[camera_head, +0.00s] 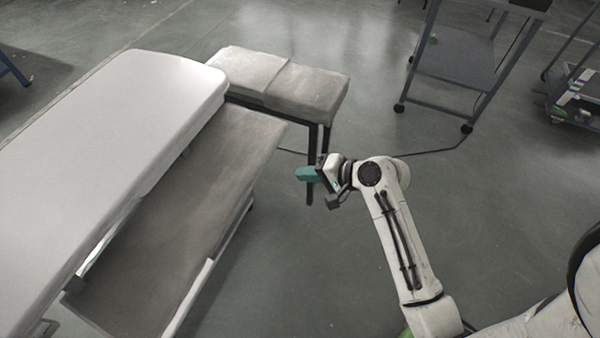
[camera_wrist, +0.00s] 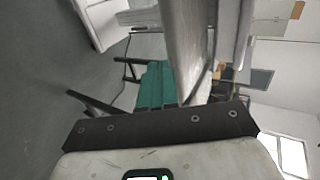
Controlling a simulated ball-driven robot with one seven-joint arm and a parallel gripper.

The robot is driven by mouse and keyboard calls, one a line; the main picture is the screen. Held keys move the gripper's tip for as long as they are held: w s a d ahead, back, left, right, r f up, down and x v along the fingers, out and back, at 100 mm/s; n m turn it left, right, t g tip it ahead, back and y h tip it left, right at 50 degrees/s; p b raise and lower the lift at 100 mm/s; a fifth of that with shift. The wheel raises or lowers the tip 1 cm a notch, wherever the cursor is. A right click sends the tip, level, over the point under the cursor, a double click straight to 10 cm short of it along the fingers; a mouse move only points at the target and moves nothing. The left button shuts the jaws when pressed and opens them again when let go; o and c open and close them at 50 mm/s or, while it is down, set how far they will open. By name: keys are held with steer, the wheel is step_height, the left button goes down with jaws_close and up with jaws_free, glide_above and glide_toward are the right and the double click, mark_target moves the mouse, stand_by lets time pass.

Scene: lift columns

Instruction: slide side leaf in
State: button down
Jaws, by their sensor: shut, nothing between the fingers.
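The side leaf (camera_head: 190,205) is a grey-brown panel with a pale front edge. It sticks out to the right from below the long white table top (camera_head: 120,110). My gripper (camera_head: 300,174) has teal fingers, shut and empty. In the head view it is right of the leaf's far end, with a gap of floor between them in the picture. In the wrist view the teal fingers (camera_wrist: 153,85) point toward a grey slab, likely the leaf (camera_wrist: 188,45), seen nearly edge-on. Whether the fingertips touch it cannot be told. The leaf's inner part is hidden under the top.
A padded grey bench (camera_head: 305,90) on dark legs stands beyond the leaf's far end, close behind my gripper. A wheeled cart (camera_head: 460,58) stands at the upper right, and another trolley (camera_head: 578,98) at the right edge.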

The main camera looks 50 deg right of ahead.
mark_target(217, 151)
steer(key=x, duration=0.6)
steer(key=r+x, duration=0.1)
steer(key=x, duration=0.3)
steer(key=shift+w+a, duration=0.1)
steer(key=shift+w, duration=0.3)
steer(key=shift+w+a, duration=0.15)
steer(key=shift+w, duration=0.4)
steer(key=w+a, duration=0.1)
steer(key=w, duration=0.4)
steer(key=w+a+b, duration=0.1)
steer(key=w+a, duration=0.1)
steer(key=w, duration=0.3)
steer(key=w+a+b, duration=0.1)
steer(key=w, duration=0.4)
steer(key=shift+w+a, duration=0.15)
steer(key=shift+w, duration=0.2)
steer(key=shift+w+b, duration=0.3)
steer(key=shift+w, duration=0.1)
steer(key=shift+w+a+r, duration=0.15)
steer(key=shift+w+r, duration=0.05)
steer(key=shift+w, duration=0.05)
